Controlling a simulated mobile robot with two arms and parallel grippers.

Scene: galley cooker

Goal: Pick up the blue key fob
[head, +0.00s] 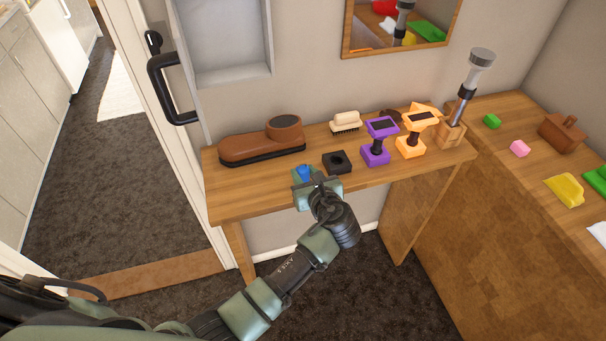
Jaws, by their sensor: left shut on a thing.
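The blue key fob (304,172) is at the front edge of the wooden shelf table, left of a small black block. My left gripper (304,181) reaches it from the front and is shut on it. The gripper's fingers and wrist hide the fob's lower part. I cannot tell whether the fob touches the tabletop or is just above it. My right gripper is not in view.
The wooden table (232,205) also bears a brown shoe-shaped object (258,147), a black block (337,161), a brush (345,122), and purple (376,152) and orange (411,146) stands. A side counter (500,108) at right holds several small items. Carpet lies open at left.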

